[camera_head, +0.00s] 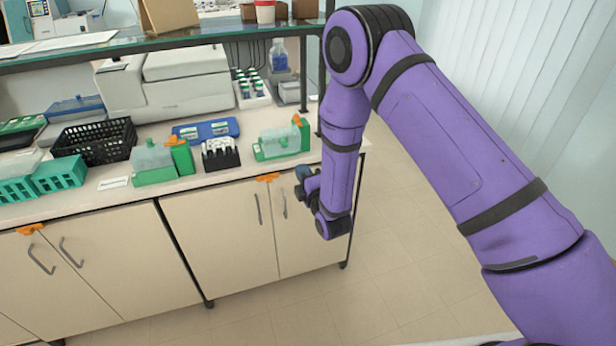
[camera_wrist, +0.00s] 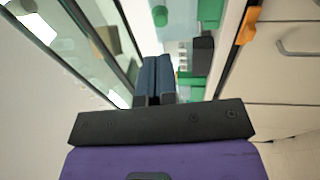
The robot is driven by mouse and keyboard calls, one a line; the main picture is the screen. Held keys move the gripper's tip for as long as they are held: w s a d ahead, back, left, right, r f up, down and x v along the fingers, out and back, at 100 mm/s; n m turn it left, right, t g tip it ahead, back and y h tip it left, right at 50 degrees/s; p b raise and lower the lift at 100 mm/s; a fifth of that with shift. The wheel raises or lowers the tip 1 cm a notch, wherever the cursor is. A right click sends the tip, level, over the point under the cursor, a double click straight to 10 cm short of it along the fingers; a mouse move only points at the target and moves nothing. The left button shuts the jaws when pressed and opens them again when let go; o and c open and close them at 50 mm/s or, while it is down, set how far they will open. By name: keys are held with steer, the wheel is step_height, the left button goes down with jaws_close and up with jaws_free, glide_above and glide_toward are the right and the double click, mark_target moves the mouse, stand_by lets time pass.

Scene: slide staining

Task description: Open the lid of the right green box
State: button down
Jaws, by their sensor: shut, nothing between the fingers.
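The right green box (camera_head: 283,151) sits on the counter near its right end. It has a green base, a pale translucent upper part, and an upright green piece with an orange top at its right end. Its green also shows in the wrist view (camera_wrist: 190,91), partly hidden by my gripper. I cannot tell how the lid sits. My gripper (camera_head: 302,173) is at the counter's front right edge, lower than the box and apart from it. Its blue-grey fingers (camera_wrist: 157,72) are shut together and empty.
A similar left green box (camera_head: 153,177) stands further left. A black rack (camera_head: 220,158) and a blue case (camera_head: 205,131) lie between the boxes. A glass shelf (camera_head: 190,39) on dark posts runs overhead. An orange clip (camera_head: 267,178) sits on the counter's front edge.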

mark_target(286, 146)
steer(key=x, duration=0.9)
steer(key=shift+w+a, duration=0.1)
steer(key=shift+a, duration=0.05)
steer(key=shift+r, duration=0.1)
